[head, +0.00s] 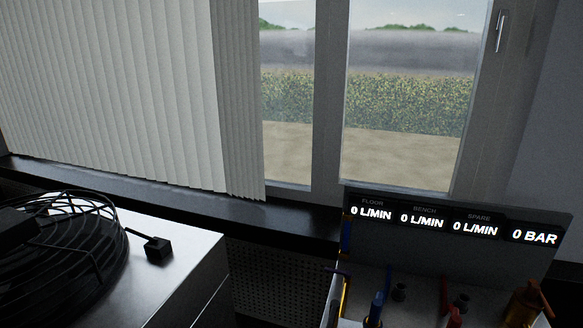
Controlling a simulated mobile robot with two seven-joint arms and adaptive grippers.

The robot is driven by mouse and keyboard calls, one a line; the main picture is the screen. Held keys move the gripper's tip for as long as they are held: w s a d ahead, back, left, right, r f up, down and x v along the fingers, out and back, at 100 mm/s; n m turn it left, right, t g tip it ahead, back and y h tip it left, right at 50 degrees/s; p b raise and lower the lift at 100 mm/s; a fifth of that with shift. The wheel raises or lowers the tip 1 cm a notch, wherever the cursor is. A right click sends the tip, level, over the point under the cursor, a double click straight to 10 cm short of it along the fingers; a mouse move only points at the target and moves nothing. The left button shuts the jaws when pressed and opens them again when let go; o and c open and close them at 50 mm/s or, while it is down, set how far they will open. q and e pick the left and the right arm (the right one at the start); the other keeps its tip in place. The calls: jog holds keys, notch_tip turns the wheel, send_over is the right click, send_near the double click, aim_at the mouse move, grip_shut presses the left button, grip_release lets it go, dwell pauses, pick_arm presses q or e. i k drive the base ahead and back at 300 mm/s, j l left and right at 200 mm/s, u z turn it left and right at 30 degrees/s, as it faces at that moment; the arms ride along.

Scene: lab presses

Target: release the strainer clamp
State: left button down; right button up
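I cannot make out a strainer clamp for certain in the head view. A panel unit (460,262) stands at the lower right, cut off by the bottom edge. On it are a copper-coloured fitting (527,303) with a lever-like arm, a red-handled part (449,315) and a blue-topped part (376,307). Whether the copper-coloured fitting is the strainer is not clear. Neither of my grippers is in view.
A display strip (457,219) on the unit reads 0 L/MIN three times and 0 BAR. A black wire-caged fan (60,260) lies on a pale cabinet (180,270) at left. A window (410,95) with blinds (120,90) and a dark sill (290,218) is behind.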

aim_at(549, 312)
jog(key=z, duration=1.6)
jog(key=i+z, duration=0.15)
jog(key=z, duration=1.35)
jog(key=j+u, duration=0.25)
jog(key=k+l, duration=0.1)
jog(key=l, duration=0.45)
jog(key=j, duration=0.65)
